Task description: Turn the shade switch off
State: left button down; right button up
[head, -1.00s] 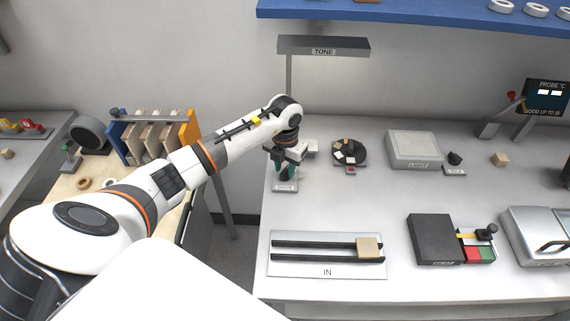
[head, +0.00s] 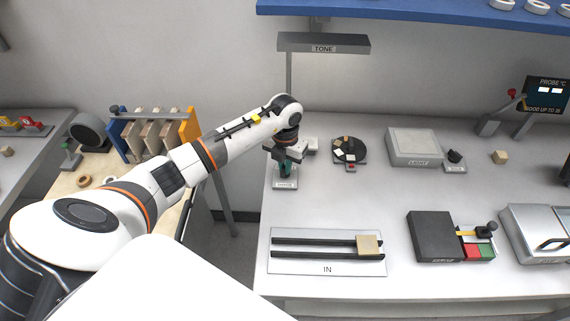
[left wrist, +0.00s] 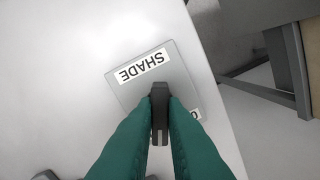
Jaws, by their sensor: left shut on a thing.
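The shade switch is a small grey plate (head: 285,184) labelled SHADE, near the left edge of the white table. In the left wrist view, the plate (left wrist: 122,90) carries a dark upright lever (left wrist: 159,122). My left gripper (head: 286,171) is over the switch, with its green fingers pointing down. In the left wrist view, the left gripper (left wrist: 160,104) has one finger on each side of the lever and is shut on it. The fingers cover part of the plate and a second white label, of which only an edge shows. My right gripper is not in view.
A lamp hood (head: 323,43) labelled TONE stands behind the switch. A round black dish (head: 361,151) with small pieces and a grey LIGHT box (head: 415,145) lie to the right. The IN rail plate (head: 290,266) is in front. The table's left edge is close.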

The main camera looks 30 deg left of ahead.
pick_arm(q)
jog(key=n, duration=0.5)
jog(key=shift+r+n, duration=0.1)
jog(key=shift+n, duration=0.2)
jog(key=n, duration=0.5)
jog(key=shift+w, duration=0.1)
jog(key=shift+n, duration=0.4)
jog(key=c, duration=1.5)
grip_release()
